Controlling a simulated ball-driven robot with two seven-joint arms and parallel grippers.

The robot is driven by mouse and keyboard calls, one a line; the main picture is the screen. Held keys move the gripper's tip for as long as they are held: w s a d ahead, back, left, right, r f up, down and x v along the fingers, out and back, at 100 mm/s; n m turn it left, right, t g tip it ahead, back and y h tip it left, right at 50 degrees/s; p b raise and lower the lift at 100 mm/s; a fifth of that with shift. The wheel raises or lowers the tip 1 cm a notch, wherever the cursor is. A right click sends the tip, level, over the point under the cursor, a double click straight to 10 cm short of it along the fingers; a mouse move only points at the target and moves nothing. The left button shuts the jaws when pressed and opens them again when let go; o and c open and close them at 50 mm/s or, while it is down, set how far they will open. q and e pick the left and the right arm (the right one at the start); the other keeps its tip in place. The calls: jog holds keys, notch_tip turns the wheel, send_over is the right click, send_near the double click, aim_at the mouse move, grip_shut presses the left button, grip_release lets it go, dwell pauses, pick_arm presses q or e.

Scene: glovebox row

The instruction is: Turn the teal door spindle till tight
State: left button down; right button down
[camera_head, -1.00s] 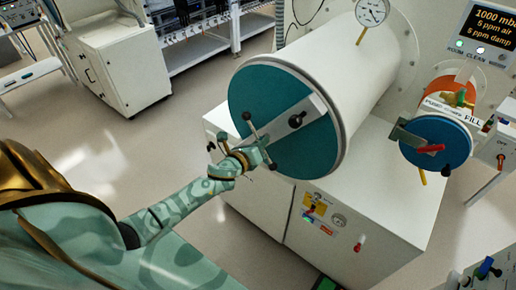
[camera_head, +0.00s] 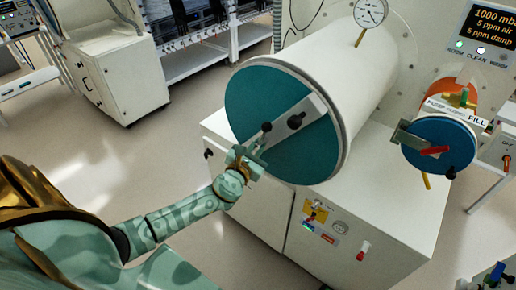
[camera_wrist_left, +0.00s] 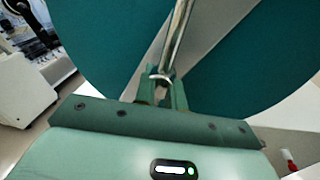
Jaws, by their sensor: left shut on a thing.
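The teal door (camera_head: 262,95) is a large round disc on the end of a white cylinder, with a grey bar (camera_head: 309,108) across it. The spindle's metal rod, with a black knob (camera_head: 267,127), stands in front of the bar. My left gripper (camera_head: 254,152) is at the spindle, in front of the door's lower left part. In the left wrist view my left gripper (camera_wrist_left: 162,92) is shut on the shiny spindle rod (camera_wrist_left: 178,38). The gripper hides part of the spindle in the head view.
A smaller blue door (camera_head: 440,143) with a red handle (camera_head: 434,151) is to the right. A white cabinet (camera_head: 262,203) stands below the cylinder. A gauge (camera_head: 370,12) sits on top. The floor at left is open, with a white cabinet (camera_head: 120,75) behind.

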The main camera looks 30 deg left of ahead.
pick_arm(q)
jog(key=shift+f+m+t, duration=0.15)
jog(key=shift+m+t, duration=0.15)
jog(key=shift+m, duration=0.8)
jog(key=c, duration=1.5)
grip_release()
jog(key=shift+c, duration=0.2)
jog(key=s+d+b, duration=0.1)
jog(key=s+d, duration=0.1)
jog(key=s, duration=1.4)
jog(key=shift+d, duration=0.15)
